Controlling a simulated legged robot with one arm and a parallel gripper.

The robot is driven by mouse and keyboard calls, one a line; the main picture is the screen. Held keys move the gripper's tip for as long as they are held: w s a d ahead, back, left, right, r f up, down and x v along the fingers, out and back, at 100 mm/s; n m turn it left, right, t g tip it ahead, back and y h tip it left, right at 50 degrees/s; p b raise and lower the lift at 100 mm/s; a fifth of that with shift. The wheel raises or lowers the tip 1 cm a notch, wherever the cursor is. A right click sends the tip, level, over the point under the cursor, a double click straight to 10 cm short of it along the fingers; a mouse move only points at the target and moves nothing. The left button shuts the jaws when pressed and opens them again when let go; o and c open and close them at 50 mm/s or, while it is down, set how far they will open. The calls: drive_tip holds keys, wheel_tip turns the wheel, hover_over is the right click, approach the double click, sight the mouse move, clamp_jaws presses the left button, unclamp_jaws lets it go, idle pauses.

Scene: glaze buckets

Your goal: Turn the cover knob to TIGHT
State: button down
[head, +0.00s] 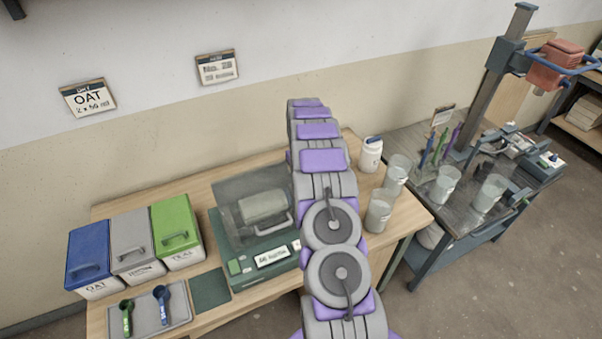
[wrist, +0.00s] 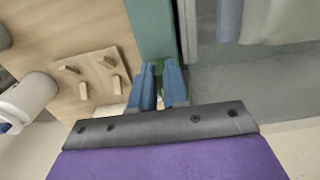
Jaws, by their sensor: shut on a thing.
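The machine (head: 262,250) with a green base and a clear cover stands on the wooden table. A pale cylinder (head: 263,206) lies on its side under the cover. My arm hides the machine's right side and my gripper in the head view. In the wrist view my gripper (wrist: 160,76) has its blue fingers close together at the machine's green side (wrist: 150,30). It is shut on a small part there, which I take as the cover knob; the fingers mostly hide it, and its setting cannot be read.
Blue (head: 88,254), grey (head: 138,242) and green (head: 177,230) bins stand left of the machine. A tray (head: 168,328) holds two scoops. A white jar (head: 370,153) and clear beakers stand to the right. A pegged wooden board (wrist: 92,80) shows in the wrist view.

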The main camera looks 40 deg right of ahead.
drive_tip(key=shift+w+d+r, duration=0.1)
drive_tip(key=shift+w+r, duration=0.1)
drive_tip(key=c, duration=1.4)
unclamp_jaws()
drive_tip(key=shift+f, duration=0.15)
drive_tip(key=shift+s, duration=0.15)
